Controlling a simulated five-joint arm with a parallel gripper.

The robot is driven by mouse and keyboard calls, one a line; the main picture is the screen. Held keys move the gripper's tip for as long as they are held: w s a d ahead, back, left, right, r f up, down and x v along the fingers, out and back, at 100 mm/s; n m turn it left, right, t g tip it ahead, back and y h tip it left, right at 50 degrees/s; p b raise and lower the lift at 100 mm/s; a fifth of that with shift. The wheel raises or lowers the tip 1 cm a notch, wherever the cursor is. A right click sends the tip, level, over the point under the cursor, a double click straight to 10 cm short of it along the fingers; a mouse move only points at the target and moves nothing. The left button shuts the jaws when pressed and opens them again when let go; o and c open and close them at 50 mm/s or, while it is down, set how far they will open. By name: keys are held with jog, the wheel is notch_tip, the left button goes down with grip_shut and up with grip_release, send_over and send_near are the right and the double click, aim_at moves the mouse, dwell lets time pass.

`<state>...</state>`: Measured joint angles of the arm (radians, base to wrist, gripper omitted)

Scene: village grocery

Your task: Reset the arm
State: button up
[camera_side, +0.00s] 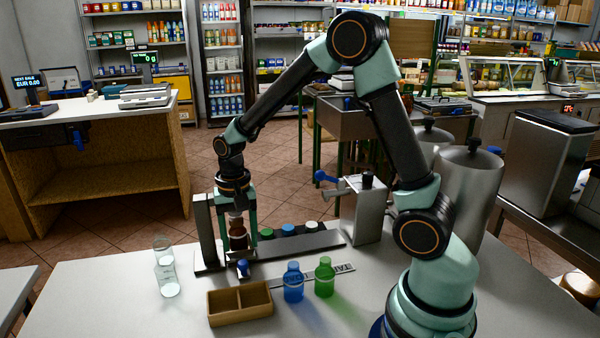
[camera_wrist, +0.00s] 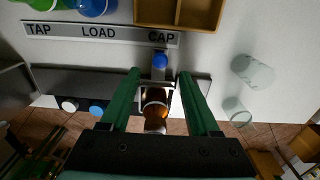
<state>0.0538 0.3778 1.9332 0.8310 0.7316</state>
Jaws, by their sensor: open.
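My gripper (camera_side: 236,222) points down over the station on the white table. Its two green fingers are spread apart, and they also show in the wrist view (camera_wrist: 160,76). A brown bottle (camera_side: 238,236) stands upright between the fingers. In the wrist view the brown bottle (camera_wrist: 155,98) has a gap to each finger, though its lower part is hard to make out. My arm arches up from its base at the right and reaches down to the left.
A dark upright post (camera_side: 206,232) stands close left of the gripper. A blue knob (camera_side: 243,267), a two-compartment wooden tray (camera_side: 240,318), a blue bottle (camera_side: 293,283), a green bottle (camera_side: 324,279) and clear glassware (camera_side: 166,275) stand in front. A metal box (camera_side: 367,212) stands right.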

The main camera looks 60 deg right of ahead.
jog(key=shift+r, duration=0.3)
jog(key=shift+s+r, duration=0.1)
jog(key=shift+r, duration=0.3)
jog(key=s+a+r+n+t, duration=0.2)
jog(key=s+r+n+t, duration=0.3)
jog(key=s+r+n, duration=0.4)
notch_tip(320, 180, up, 5)
jog(key=shift+s+r+t, duration=0.1)
jog(key=shift+s+t, duration=0.2)
jog(key=shift+s, duration=0.65)
